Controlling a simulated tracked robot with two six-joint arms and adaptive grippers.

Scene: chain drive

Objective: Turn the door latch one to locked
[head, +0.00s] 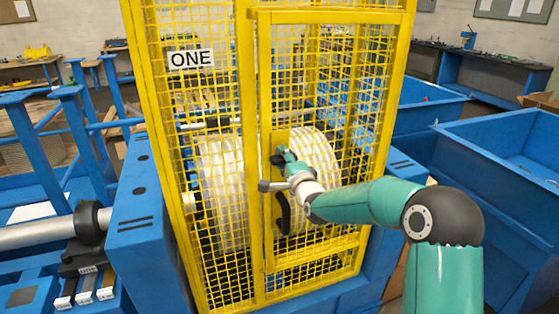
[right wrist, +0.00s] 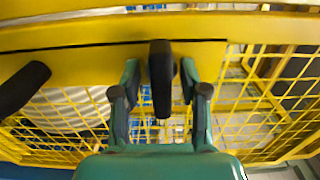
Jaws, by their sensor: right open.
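The yellow mesh door (head: 335,17) of the cage marked ONE (head: 191,59) looks shut against its frame. My right gripper (head: 282,152) is at the yellow latch plate on the door's left edge. In the right wrist view the black latch lever (right wrist: 161,85) stands between the two open fingers of the right gripper (right wrist: 160,70), with a gap on each side. In the head view my gripper hides the lever. My left gripper is not in view.
A black door handle (head: 283,213) sits below the latch; it also shows at the left of the right wrist view (right wrist: 22,88). White rollers (head: 222,165) are behind the mesh. A blue bin (head: 500,150) stands to the right, behind my right arm.

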